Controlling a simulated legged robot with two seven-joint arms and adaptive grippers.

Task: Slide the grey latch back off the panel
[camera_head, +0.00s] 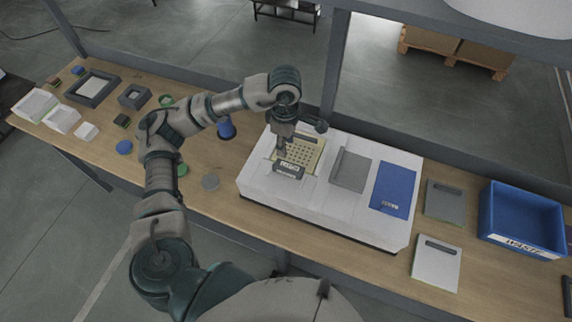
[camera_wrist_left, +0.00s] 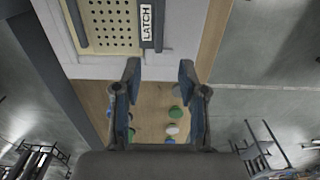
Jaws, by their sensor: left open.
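The grey latch (camera_head: 287,171), a small dark block with a white label, sits at the near edge of the beige perforated panel (camera_head: 307,155) on the white console. In the left wrist view the latch (camera_wrist_left: 158,40), with its label reading LATCH, lies along one edge of the panel (camera_wrist_left: 108,42). My left gripper (camera_head: 281,152) points down close over the panel and latch in the head view. In the wrist view its two fingers (camera_wrist_left: 159,80) are apart with nothing between them. Contact with the latch cannot be told. My right gripper is out of view.
The white console (camera_head: 323,210) also carries a grey plate (camera_head: 350,170) and a blue plate (camera_head: 393,188). Right of it are loose plates and a blue bin (camera_head: 522,220). A dark post (camera_head: 334,65) stands behind.

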